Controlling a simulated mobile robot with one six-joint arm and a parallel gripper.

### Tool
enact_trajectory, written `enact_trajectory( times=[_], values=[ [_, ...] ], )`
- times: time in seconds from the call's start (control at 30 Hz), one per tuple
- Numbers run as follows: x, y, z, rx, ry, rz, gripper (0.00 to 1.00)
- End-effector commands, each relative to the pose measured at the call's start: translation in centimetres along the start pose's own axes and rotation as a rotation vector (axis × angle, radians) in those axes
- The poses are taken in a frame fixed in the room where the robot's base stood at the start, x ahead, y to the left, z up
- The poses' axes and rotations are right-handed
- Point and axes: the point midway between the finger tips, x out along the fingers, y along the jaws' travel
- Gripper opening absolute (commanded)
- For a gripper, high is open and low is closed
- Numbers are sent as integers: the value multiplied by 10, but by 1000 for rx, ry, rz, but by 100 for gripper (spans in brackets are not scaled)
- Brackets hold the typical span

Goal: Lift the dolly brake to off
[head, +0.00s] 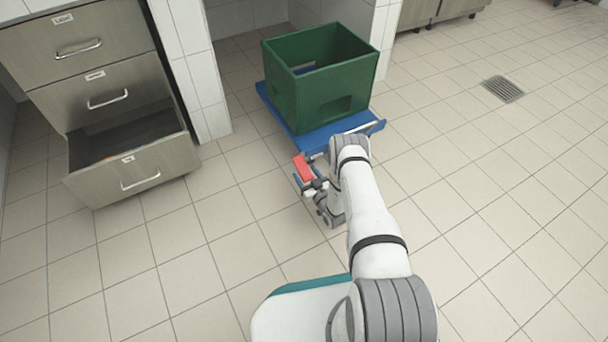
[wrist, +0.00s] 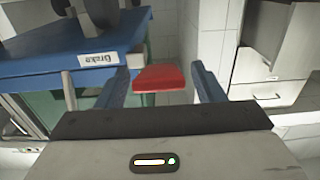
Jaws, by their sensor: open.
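The red brake lever (head: 302,167) is at the near left corner of the blue dolly (head: 345,137). In the wrist view the red lever (wrist: 160,78) is beside the dolly's blue edge and its white "Brake" label (wrist: 98,59). My gripper (head: 309,186) is low by that corner. In the wrist view my gripper (wrist: 162,88) is open, with the red lever showing between its two blue fingers. I cannot tell whether the fingers touch it. The lever's mount is partly hidden.
A green crate (head: 338,96) stands on the dolly, by a tiled wall. At the left is a metal drawer cabinet (head: 80,60) with its bottom drawer (head: 140,172) pulled out. The floor in front and to the right is clear, with a drain grate (head: 503,89).

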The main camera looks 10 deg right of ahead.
Motion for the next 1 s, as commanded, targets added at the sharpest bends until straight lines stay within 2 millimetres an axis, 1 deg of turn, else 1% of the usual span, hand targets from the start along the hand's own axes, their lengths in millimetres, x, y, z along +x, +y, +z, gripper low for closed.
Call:
enact_trajectory(
  times=[0.03, 0.1, 0.2, 0.47, 1.0],
  values=[
    [7, 0, 2, -1, 3, -1, 62],
    [14, 0, 2, -1, 2, 0, 62],
    [19, 0, 1, 0, 0, 0, 62],
    [20, 0, 0, 0, -1, 1, 62],
    [20, 0, 0, 0, -1, 0, 18]
  ],
)
